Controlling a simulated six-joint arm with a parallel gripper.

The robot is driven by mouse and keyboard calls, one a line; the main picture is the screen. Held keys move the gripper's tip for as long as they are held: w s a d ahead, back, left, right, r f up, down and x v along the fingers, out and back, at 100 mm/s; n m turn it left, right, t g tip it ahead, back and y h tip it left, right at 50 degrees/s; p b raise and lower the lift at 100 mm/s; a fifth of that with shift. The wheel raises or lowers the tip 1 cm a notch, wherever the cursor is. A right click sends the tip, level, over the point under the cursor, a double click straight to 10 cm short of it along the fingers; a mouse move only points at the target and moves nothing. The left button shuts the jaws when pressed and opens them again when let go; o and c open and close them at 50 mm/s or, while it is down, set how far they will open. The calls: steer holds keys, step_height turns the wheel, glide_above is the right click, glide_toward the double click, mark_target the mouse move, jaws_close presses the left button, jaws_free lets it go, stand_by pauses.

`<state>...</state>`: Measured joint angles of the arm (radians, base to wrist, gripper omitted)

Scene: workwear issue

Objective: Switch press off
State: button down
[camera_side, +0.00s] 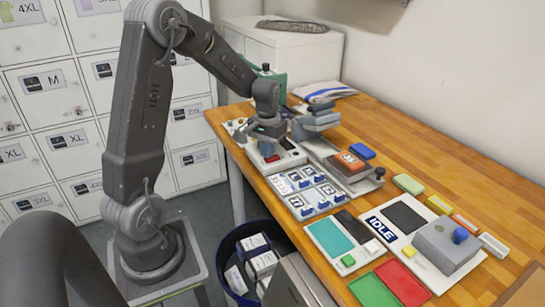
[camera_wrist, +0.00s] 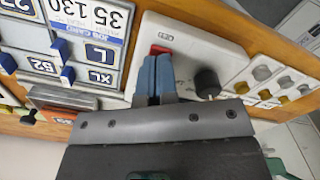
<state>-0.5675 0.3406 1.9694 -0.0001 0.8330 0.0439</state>
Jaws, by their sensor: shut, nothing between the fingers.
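A light grey control box (camera_wrist: 190,35) fills the middle of the wrist view. It carries a red switch (camera_wrist: 160,49) and a black round knob (camera_wrist: 207,82). My gripper (camera_wrist: 155,57) is shut and empty, its two blue-grey fingers together. The fingertips overlap the red switch's lower edge in this view; I cannot tell whether they touch it. In the side view my gripper (camera_side: 267,148) points down over the box at the table's far left part. A red part (camera_side: 271,158) shows just below the fingers. The switch's on or off position cannot be read.
A board of blue-hooked number and size tags (camera_side: 305,188) lies in front of the box. A machine with an orange-brown block (camera_side: 348,162) stands to the right. A grey stamp-like block (camera_side: 447,245) with a blue knob and an IDLE panel (camera_side: 381,229) stand nearer.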

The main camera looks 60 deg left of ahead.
steer(key=shift+r, duration=3)
steer(key=shift+d+r, duration=0.15)
steer(key=s+d+r+m+t, duration=0.2)
steer(key=s+d+r+m, duration=0.1)
steer(key=s+d, duration=0.4)
steer(key=s+d+r+m+t, duration=0.3)
steer(key=s+d+r, duration=0.2)
steer(key=d, duration=0.9)
steer(key=s, duration=0.3)
steer(key=shift+d+r+t, duration=0.2)
steer(key=shift+t, duration=0.1)
